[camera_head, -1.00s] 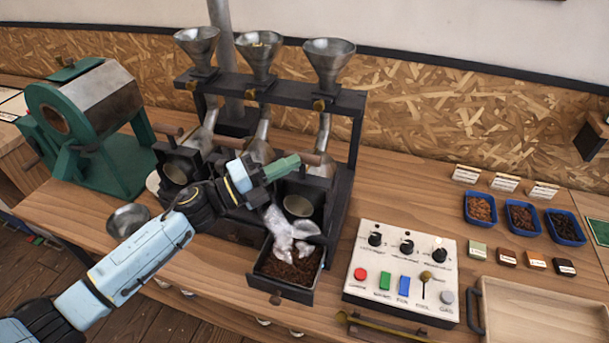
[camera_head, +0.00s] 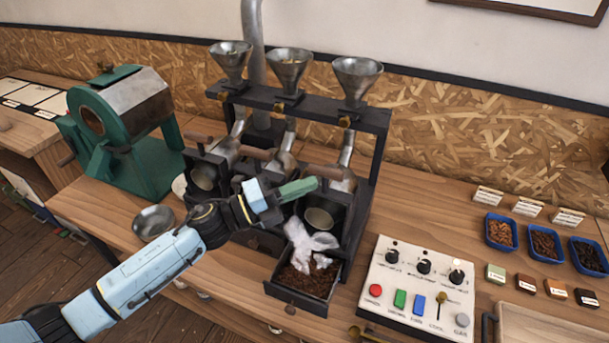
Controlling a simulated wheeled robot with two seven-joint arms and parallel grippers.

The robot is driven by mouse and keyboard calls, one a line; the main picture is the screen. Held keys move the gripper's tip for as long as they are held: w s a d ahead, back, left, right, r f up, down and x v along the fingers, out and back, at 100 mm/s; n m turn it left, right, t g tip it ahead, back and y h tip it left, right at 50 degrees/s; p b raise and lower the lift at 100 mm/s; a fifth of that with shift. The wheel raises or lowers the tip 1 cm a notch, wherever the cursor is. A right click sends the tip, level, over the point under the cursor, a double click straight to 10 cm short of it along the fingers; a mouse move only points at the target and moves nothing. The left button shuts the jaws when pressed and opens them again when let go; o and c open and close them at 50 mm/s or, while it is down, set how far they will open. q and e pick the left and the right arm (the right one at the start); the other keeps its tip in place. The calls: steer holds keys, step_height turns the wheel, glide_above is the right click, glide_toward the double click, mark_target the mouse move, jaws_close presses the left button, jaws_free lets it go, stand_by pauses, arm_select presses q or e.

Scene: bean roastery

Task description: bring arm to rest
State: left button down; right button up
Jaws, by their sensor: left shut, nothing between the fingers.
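My left arm comes in from the lower left over the bench. Its left gripper (camera_head: 300,189) is shut and empty, with green fingers pointing right, in front of the black roaster stand (camera_head: 375,130). It hangs above the open drawer (camera_head: 298,300), which holds dark grounds and a crumpled clear bag (camera_head: 309,243). From this view I cannot tell whether the fingers touch the stand. My right gripper is not in view.
Three metal funnels, one of them this funnel (camera_head: 357,80), top the stand. A green drum roaster (camera_head: 125,130) and a metal bowl (camera_head: 153,222) stand left. A white control panel (camera_head: 418,285) is right of the drawer. Blue trays (camera_head: 543,244) stand further right.

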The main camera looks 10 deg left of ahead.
arm_select(q)
steer(key=s+a+r+b, duration=0.1)
steer(key=s+a+b, duration=0.2)
steer(key=s+a, duration=0.4)
steer(key=s+a+f+n+t+y, duration=0.1)
steer(key=a+f+n+y, duration=0.2)
steer(key=f+n+y, duration=0.65)
steer(key=s+a+f+n+t+y, duration=0.15)
steer(key=n+y, duration=0.55)
steer(key=n, duration=0.7)
steer(key=s+d+f+n+g, duration=0.1)
steer(key=s+f+n+g, duration=0.3)
steer(key=s, duration=0.5)
steer(key=s+f+n+g, duration=0.25)
steer(key=s+g, duration=0.35)
steer(key=s, duration=0.3)
step_height(320, 180, down, 32)
steer(key=s+g+b, duration=0.2)
steer(key=s+b, duration=0.1)
steer(key=b, duration=0.2)
steer(key=s+a+f+b, duration=0.1)
steer(key=s+f+b, duration=0.1)
steer(key=s+f, duration=0.5)
steer(key=s+a+f+m+b, duration=0.1)
steer(key=s+f+b, duration=0.2)
steer(key=s+f, duration=0.5)
step_height(320, 180, down, 4)
steer(key=shift+s+a+f+g, duration=0.1)
steer(key=shift+s+a+g, duration=0.2)
steer(key=shift+a+g, duration=0.05)
